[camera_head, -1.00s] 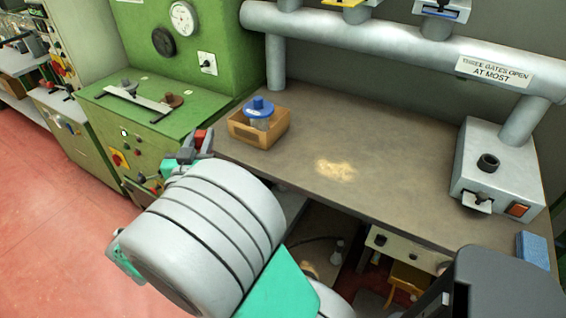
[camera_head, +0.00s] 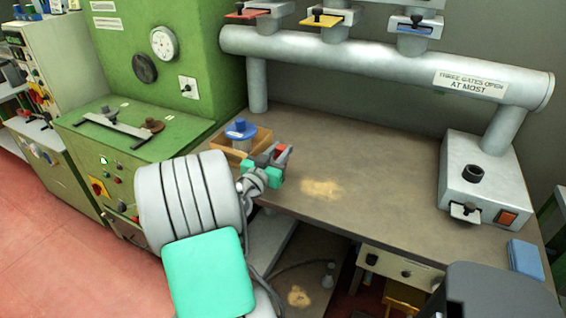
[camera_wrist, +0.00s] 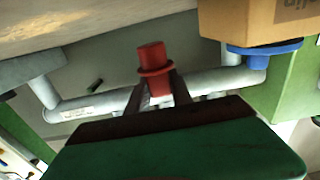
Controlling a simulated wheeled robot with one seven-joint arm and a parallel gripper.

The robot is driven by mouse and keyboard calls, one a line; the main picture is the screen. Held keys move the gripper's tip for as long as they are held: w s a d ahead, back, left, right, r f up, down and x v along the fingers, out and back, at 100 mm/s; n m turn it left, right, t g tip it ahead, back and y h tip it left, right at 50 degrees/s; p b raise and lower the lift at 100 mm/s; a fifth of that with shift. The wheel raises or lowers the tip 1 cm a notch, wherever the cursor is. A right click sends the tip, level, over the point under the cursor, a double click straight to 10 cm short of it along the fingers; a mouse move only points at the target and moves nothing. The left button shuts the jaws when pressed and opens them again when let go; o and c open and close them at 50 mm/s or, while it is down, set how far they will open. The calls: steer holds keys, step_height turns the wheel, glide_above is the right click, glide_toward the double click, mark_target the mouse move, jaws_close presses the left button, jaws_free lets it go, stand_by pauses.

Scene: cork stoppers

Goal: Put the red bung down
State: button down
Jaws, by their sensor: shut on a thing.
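The red bung (camera_wrist: 152,60) is pinched between the two dark fingers of my gripper (camera_wrist: 158,88) in the wrist view, with its flange just beyond the fingertips. In the head view my gripper (camera_head: 277,155) is at the right side of the wooden box, over the front part of the bench, and a bit of red shows between its jaws. The bung appears to be held clear of the bench top (camera_head: 370,165); the exact height is hard to tell.
A sandy patch (camera_head: 322,189) lies right of my gripper. A grey switch box (camera_head: 480,190) stands at right. The bench middle is clear.

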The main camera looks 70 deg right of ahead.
steer(key=f, duration=0.1)
steer(key=d+f, duration=0.1)
steer(key=f, duration=0.3)
steer(key=shift+w+d, duration=0.1)
steer(key=shift+d, duration=0.25)
steer(key=shift+f+b, duration=0.25)
steer(key=shift+b, duration=0.15)
steer(key=c, duration=1.1)
jaws_free()
steer(key=shift+r, duration=0.1)
steer(key=shift+c, duration=0.2)
